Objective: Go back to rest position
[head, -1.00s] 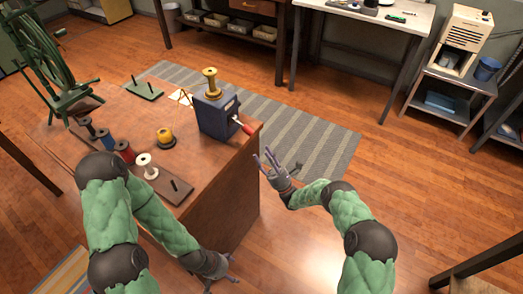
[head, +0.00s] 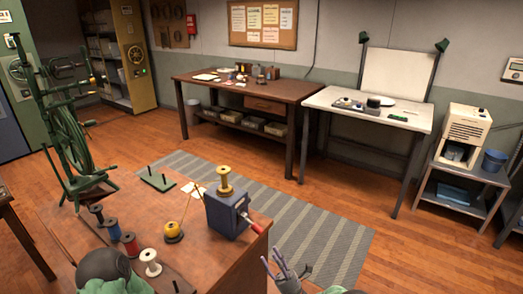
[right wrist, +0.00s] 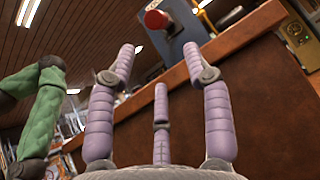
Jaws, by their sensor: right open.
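My right gripper (head: 283,269) is at the bottom of the head view, just right of the wooden table (head: 215,268), with purple fingers spread and nothing between them. In the right wrist view its fingers (right wrist: 160,90) point up toward the table's side panel (right wrist: 240,90). The red crank handle (right wrist: 156,19) of the blue winder shows beyond them, apart from the fingers. My left gripper is out of the head view; only part of that arm shows at the bottom left.
On the table stand the blue winder (head: 226,217) with a yellow spool (head: 225,180), several thread spools, a green peg stand (head: 159,179) and a green spinning wheel (head: 75,145). A striped rug (head: 320,228) lies behind.

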